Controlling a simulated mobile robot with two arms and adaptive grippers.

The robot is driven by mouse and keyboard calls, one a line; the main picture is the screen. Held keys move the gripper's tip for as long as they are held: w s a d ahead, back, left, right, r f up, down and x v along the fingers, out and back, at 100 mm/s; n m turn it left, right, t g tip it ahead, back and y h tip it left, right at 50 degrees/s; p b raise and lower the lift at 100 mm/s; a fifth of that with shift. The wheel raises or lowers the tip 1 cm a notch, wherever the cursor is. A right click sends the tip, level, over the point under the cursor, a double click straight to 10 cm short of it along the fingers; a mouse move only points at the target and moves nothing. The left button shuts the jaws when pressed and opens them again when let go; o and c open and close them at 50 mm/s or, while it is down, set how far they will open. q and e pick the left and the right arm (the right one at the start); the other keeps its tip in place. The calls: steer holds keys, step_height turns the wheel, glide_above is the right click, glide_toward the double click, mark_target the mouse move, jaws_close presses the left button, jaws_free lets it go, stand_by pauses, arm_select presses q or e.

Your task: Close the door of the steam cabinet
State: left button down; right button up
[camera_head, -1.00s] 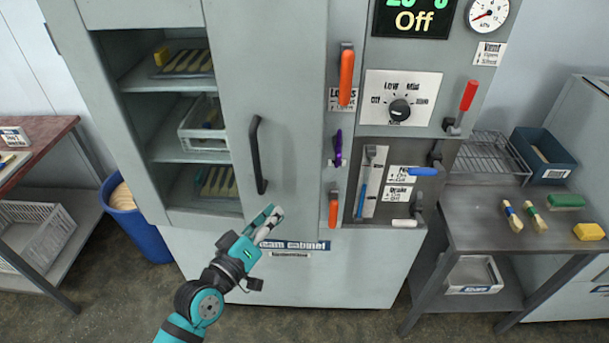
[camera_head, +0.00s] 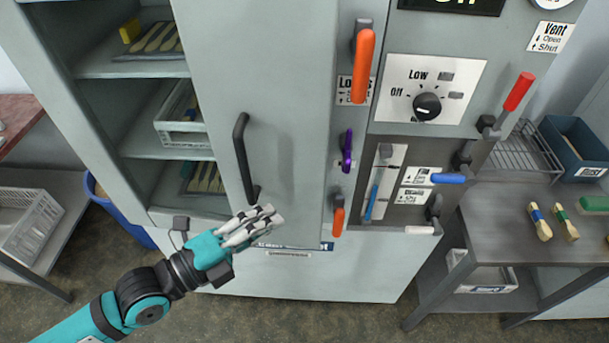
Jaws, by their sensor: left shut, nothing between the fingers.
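The steam cabinet (camera_head: 100,196) fills the middle of the head view. Its grey door (camera_head: 285,110) has a black vertical handle (camera_head: 243,158) and stands partly across the front. The left part of the cabinet is uncovered and shows shelves with wooden spoons. My left gripper (camera_head: 274,222) is shut and empty, in front of the door's lower part, just below and right of the handle's lower end. I cannot tell whether it touches the door. It covers part of the name label. My right gripper is not in view.
Orange lever handles (camera_head: 363,66) and a purple latch (camera_head: 347,150) sit right of the door. The control panel (camera_head: 395,130) has a dial and more levers. A metal table (camera_head: 500,225) with brushes stands right. A blue bin (camera_head: 125,228) and a shelf rack stand left.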

arm_select(q)
steer(key=w+d+p, duration=0.1)
steer(key=w+d, duration=0.1)
steer(key=w, duration=0.1)
steer(key=w+d+p, duration=0.1)
steer(key=w+d, duration=0.1)
steer(key=w, duration=0.1)
steer(key=w+d+p, duration=0.1)
steer(key=w, duration=0.2)
steer(key=shift+w+d+f, duration=0.1)
steer(key=shift+d, duration=0.3)
